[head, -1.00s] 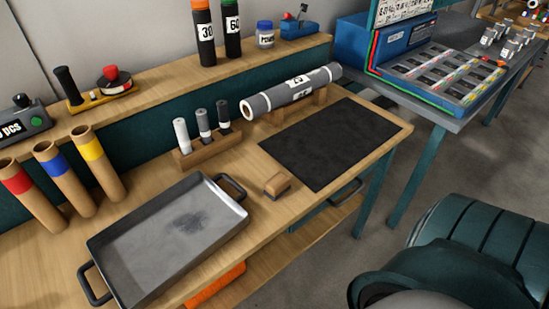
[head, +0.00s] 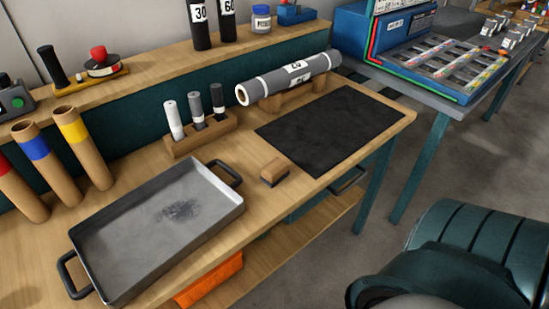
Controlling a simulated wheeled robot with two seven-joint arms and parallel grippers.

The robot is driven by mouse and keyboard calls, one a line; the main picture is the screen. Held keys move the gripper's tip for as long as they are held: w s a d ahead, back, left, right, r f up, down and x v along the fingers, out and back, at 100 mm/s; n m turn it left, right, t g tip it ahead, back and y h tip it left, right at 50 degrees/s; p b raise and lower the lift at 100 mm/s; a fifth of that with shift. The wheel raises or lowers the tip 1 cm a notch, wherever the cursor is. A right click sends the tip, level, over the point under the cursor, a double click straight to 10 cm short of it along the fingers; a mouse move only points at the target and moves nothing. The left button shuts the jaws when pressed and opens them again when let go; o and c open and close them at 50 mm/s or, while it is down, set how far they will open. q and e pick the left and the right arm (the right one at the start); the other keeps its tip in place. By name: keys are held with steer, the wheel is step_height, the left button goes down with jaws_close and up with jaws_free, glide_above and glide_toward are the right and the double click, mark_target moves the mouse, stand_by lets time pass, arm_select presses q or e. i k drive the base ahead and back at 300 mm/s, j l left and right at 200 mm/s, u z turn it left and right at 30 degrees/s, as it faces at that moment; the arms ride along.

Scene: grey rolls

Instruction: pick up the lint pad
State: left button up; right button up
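A small wooden block with a dark underside (head: 274,171), which looks like the lint pad, lies on the wooden bench. It sits between the grey tray and the black mat, apart from both. Neither of my grippers shows in the head view.
A grey metal tray (head: 108,242) with a dark smudge lies left of the block. A black mat (head: 340,125) lies to its right. Behind are a wooden holder (head: 205,140) with small rolls and a large grey roll (head: 285,80) on wooden supports. Cardboard tubes (head: 85,148) stand at left.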

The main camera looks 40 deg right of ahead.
mark_target(276, 170)
steer(key=z, duration=1.25)
steer(key=k+j+u, duration=0.1)
steer(key=k+j, duration=0.05)
steer(key=j, duration=0.05)
